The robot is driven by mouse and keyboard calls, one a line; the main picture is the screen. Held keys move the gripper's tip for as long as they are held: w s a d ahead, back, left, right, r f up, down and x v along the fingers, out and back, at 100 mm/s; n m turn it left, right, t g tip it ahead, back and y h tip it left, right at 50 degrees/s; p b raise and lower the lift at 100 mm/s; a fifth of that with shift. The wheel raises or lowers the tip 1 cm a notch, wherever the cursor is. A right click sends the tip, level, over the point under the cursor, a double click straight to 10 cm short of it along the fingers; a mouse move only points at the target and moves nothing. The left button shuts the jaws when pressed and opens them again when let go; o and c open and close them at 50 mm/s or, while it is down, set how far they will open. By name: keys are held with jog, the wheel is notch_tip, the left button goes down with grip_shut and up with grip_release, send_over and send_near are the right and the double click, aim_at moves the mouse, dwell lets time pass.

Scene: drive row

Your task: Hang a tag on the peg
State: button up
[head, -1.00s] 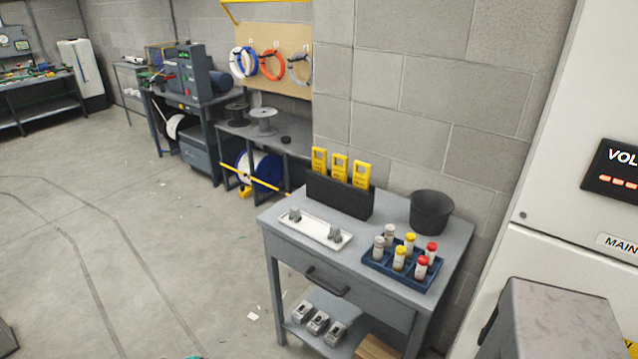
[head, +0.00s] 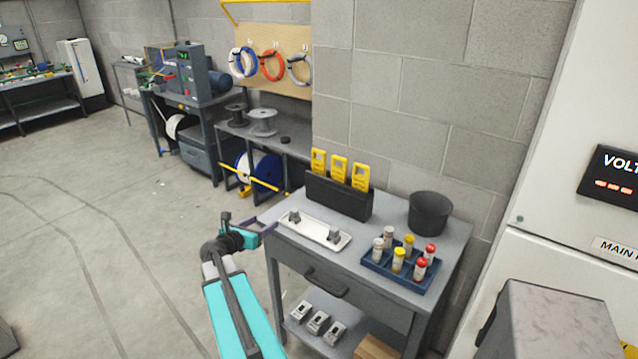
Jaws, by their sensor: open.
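Three yellow tags stand side by side in a dark holder (head: 336,196) at the back of the grey workbench: a left tag (head: 319,161), a middle tag (head: 339,168) and a right tag (head: 361,177). My gripper (head: 262,230) is open and looks empty, at the bench's left edge in the picture. It is left of and below the holder, apart from the tags. I cannot make out a free peg for a tag in this view.
On the bench (head: 395,296) are a white tray (head: 318,233) with two small grey pieces, a blue rack (head: 398,271) of capped vials and a black bin (head: 429,213). A white cabinet (head: 560,200) stands right. Open floor lies left.

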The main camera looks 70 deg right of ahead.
jog(key=s+d+r+m+g, duration=0.2)
jog(key=s+d+r, duration=0.5)
jog(key=s, duration=0.1)
jog(key=m+g+h, duration=0.1)
jog(key=g, duration=0.1)
send_near(338, 173)
jog(key=shift+w+a+f+p, duration=0.15)
jog(key=shift+a+p, duration=0.2)
jog(key=shift+a, duration=0.15)
jog(key=shift+b+x, duration=0.3)
jog(key=shift+x, duration=5.2)
jog(key=shift+w, duration=0.1)
jog(key=shift+c, duration=0.2)
jog(key=c, duration=0.8)
jog(key=shift+c, duration=0.2)
jog(key=shift+r, duration=0.25)
